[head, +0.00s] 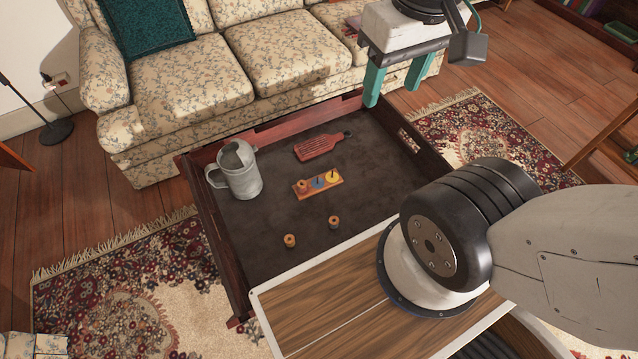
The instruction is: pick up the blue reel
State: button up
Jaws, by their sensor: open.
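A small blue round piece (318,182), the only blue item I see on the tray, sits in the middle of a short wooden board (311,190). It looks flat with a dark peg at it; I cannot tell if it is a reel or a coloured spot on the board. An orange-brown reel (302,187) is at the board's left end and a yellow round piece (333,176) at its right. My gripper (393,94) is open and empty, high above the tray's far right side.
The dark tray table (270,218) has raised wooden sides. A grey metal can (240,172) stands at its left, and a red slotted paddle (320,146) lies behind the board. A floral sofa (190,82) is behind. The tray's right half is mostly clear.

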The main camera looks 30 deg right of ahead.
aim_at(334, 221)
jog(key=k, duration=1)
jog(key=u, duration=1.15)
jog(key=i, duration=0.95)
jog(key=z, duration=1.2)
